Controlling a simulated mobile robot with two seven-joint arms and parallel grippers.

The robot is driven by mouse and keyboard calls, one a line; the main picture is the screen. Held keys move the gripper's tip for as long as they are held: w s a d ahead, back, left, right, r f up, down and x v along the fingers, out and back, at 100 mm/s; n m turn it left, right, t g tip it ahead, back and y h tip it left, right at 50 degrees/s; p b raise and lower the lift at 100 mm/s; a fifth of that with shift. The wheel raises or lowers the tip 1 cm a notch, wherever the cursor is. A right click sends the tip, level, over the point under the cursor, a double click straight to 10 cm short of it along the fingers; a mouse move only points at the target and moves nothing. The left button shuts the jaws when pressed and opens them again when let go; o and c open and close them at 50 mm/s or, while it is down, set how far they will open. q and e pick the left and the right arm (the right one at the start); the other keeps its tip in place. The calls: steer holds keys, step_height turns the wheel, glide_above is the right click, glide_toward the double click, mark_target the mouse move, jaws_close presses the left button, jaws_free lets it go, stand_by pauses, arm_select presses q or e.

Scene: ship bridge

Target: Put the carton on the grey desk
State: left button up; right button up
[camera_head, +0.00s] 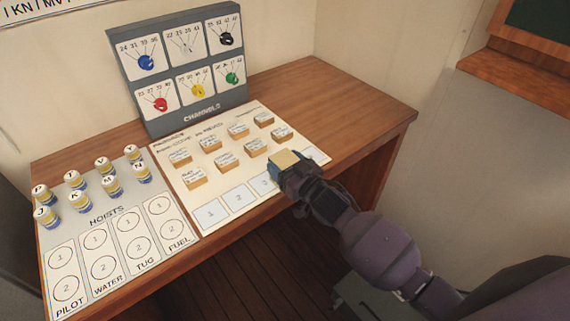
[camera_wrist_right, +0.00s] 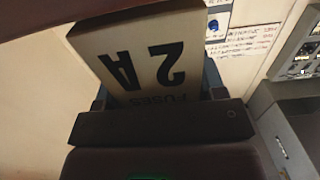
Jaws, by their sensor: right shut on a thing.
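A small carton (camera_wrist_right: 140,58), pale with a dark "2 A" and "FUSES" lettering, is between the fingers of my right gripper (camera_wrist_right: 150,95). In the head view the carton (camera_head: 285,158) shows as a cream block at the tip of my right gripper (camera_head: 290,168), over the front right part of the white sheet on the wooden table. The gripper is shut on it. I cannot tell from the head view whether the carton touches the sheet. In the wrist view a grey desk-like console (camera_wrist_right: 280,120) stands at the right. My left gripper is not in view.
The wooden table (camera_head: 350,110) holds a grey panel (camera_head: 185,60) with coloured knobs, several small labelled blocks (camera_head: 227,160) and several lettered cylinders (camera_head: 75,180) on a hoists board (camera_head: 120,235). The table's right rear is clear.

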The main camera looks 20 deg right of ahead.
steer(key=o, duration=0.7)
steer(key=shift+f, duration=0.1)
steer(key=shift+c, duration=0.2)
steer(key=o, duration=0.5)
steer(key=shift+c, duration=0.2)
